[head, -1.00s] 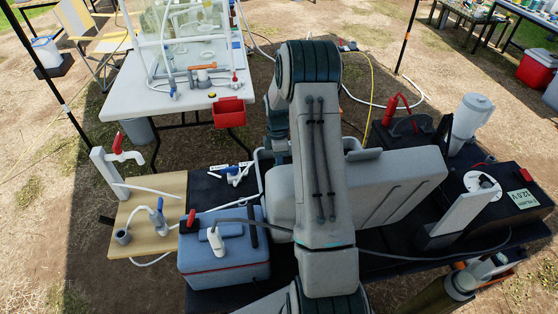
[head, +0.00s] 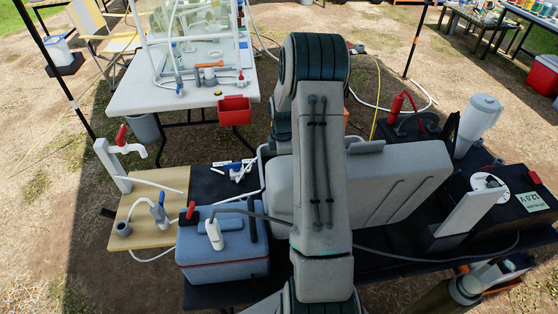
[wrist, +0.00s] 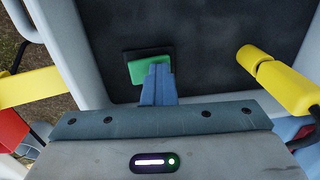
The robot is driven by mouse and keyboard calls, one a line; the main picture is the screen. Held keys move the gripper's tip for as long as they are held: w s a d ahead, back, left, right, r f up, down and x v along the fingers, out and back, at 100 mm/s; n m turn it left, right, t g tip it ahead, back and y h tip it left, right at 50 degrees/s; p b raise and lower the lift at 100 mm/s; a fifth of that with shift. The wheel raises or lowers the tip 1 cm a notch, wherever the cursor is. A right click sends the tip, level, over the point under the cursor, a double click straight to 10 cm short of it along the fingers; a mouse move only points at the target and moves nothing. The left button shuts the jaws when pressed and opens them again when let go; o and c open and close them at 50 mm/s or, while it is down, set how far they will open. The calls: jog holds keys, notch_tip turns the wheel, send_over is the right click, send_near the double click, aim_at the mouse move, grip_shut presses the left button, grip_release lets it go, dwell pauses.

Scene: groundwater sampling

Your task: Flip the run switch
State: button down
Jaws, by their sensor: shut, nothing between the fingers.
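In the wrist view, a green rocker switch (wrist: 143,71) sits in a black frame on a dark panel (wrist: 215,60) with a pale grey rim. It appears to be the run switch. My gripper (wrist: 160,72) has its blue fingers pressed together, with nothing between them. The fingertips overlap the lower right part of the green rocker in the picture. I cannot tell whether they touch it or which way the rocker is tilted. In the head view my arm hides both gripper and switch.
Yellow parts flank the fingers in the wrist view, one at left (wrist: 30,88) and one at right (wrist: 280,82). In the head view, a blue cooler (head: 222,265) stands left of my arm. A grey case (head: 405,190) and a battery box (head: 510,205) stand right.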

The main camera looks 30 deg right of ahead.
jog(key=shift+a+f, duration=0.2)
jog(key=shift+f, duration=0.2)
jog(key=shift+w+d+r, duration=0.15)
jog(key=shift+w+d, duration=0.05)
jog(key=shift+w, duration=0.5)
jog(key=shift+w+r+p, duration=0.1)
jog(key=shift+r+p, duration=0.3)
jog(key=shift+r, duration=0.1)
notch_tip(320, 180, up, 14)
jog(key=shift+w+d+f, duration=0.25)
jog(key=shift+w+d, duration=0.05)
